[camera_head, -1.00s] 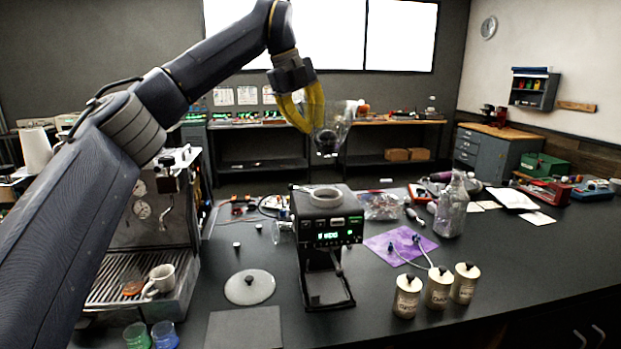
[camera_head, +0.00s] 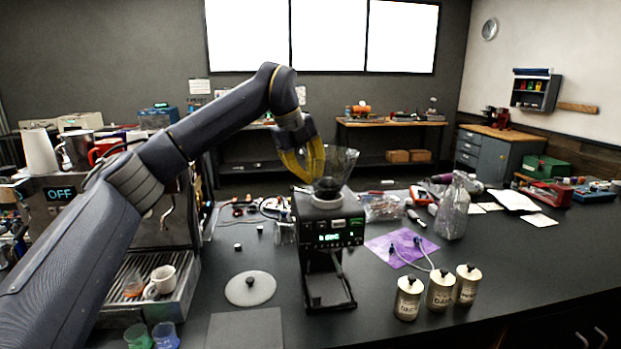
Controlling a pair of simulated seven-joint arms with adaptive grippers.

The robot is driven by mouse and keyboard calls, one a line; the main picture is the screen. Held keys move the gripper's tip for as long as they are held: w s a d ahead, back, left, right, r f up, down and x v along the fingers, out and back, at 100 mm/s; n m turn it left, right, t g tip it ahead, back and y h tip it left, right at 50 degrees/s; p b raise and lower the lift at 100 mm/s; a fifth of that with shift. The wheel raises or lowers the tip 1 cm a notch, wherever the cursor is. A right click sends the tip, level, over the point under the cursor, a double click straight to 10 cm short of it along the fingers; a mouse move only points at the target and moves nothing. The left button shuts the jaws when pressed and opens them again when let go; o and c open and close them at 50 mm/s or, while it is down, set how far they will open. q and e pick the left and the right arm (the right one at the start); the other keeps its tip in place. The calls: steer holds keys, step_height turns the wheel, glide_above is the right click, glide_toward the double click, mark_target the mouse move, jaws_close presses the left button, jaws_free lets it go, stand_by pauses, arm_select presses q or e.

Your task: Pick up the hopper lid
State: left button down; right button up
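The hopper lid (camera_head: 250,288) is a flat, pale round disc with a dark knob in its middle. It lies on the dark counter, left of the grinder (camera_head: 325,228). My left gripper (camera_head: 318,176) has yellow fingers closed on the clear, funnel-shaped hopper (camera_head: 338,166). The hopper is upright at the grinder's top opening; whether it is fully seated I cannot tell. The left gripper is above and to the right of the lid, well apart from it. My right gripper is out of view.
An espresso machine (camera_head: 160,235) with a white cup (camera_head: 161,280) stands at left. A dark mat (camera_head: 245,328) lies in front of the lid. Several labelled canisters (camera_head: 440,289) and a glass bottle (camera_head: 453,208) stand right of the grinder. The counter around the lid is mostly clear.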

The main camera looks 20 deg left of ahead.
arm_select(q)
steer(key=shift+f, duration=0.3)
steer(key=c, duration=1.6)
jaws_free()
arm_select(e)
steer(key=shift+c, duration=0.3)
arm_select(q)
steer(key=v, duration=1.2)
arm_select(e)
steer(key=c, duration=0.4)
